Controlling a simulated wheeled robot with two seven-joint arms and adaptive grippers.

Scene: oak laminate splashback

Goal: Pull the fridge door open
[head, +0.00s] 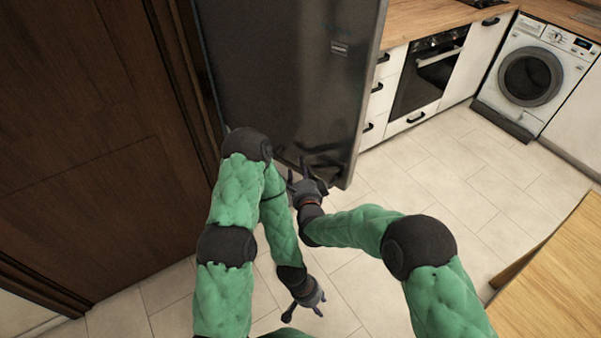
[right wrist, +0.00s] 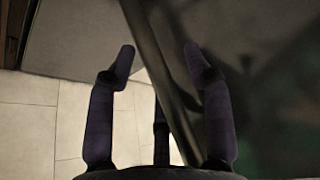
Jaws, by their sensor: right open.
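The dark grey fridge door (head: 285,75) fills the upper middle of the head view, with a small label near its upper right. My right gripper (head: 306,178) is at the door's lower edge, its fingers spread. In the right wrist view, my right gripper (right wrist: 160,52) is open, and a long dark edge of the fridge door (right wrist: 158,70) runs between its fingers. I cannot tell whether the fingers touch it. My left gripper (head: 304,312) hangs low over the floor, open and empty, apart from the fridge. I cannot tell whether the door is ajar.
A dark wooden door (head: 80,150) stands left of the fridge. White cabinets, an oven (head: 430,70) and a washing machine (head: 530,75) line the right. A wooden table (head: 560,285) is at the lower right. The tiled floor (head: 440,170) between them is clear.

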